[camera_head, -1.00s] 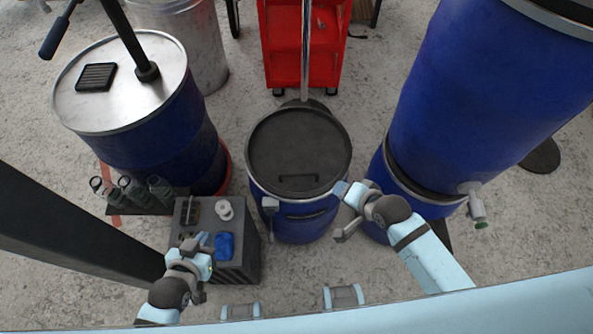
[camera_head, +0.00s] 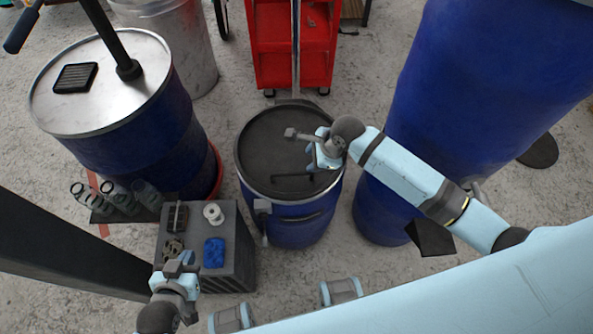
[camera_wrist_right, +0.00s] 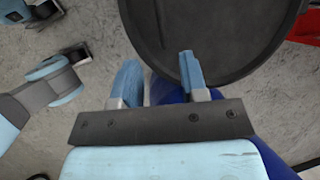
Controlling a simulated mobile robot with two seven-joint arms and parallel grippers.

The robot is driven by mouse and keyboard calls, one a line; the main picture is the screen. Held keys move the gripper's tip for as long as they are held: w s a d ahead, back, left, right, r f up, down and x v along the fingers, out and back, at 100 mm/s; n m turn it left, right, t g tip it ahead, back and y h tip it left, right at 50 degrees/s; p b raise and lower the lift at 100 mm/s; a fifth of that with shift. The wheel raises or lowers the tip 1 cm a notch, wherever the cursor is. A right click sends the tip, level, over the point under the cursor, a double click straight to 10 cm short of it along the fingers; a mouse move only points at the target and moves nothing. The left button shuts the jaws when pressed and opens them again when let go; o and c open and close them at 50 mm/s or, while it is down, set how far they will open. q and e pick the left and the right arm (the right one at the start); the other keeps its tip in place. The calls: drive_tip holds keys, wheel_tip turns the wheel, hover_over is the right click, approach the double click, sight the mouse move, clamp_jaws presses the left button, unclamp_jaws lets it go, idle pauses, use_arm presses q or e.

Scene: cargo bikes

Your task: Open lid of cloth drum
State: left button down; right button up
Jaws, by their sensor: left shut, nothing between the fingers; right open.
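The cloth drum (camera_head: 297,228) is a small blue drum in the middle of the head view. Its round black lid (camera_head: 268,147) lies flat on top, with a dark bar handle (camera_head: 293,184) near the front edge. The lid also fills the upper right of the right wrist view (camera_wrist_right: 225,40). My right gripper (camera_head: 314,150) is open and empty over the right part of the lid; I cannot tell its exact height. Its two blue fingers show in the wrist view (camera_wrist_right: 160,65), near the lid's rim. My left gripper (camera_head: 177,268) is shut and empty by the grey crate.
The grey crate (camera_head: 235,255) left of the drum carries a white spool (camera_head: 213,214) and a blue cloth-like item (camera_head: 214,253). A large blue barrel (camera_head: 465,120) stands close on the right, a metal-topped drum (camera_head: 120,120) on the left. A red cabinet (camera_head: 262,50) is behind.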

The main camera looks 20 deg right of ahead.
sight(295, 173)
drive_tip(key=b+x, duration=0.1)
drive_tip(key=x, duration=1)
clamp_jaws()
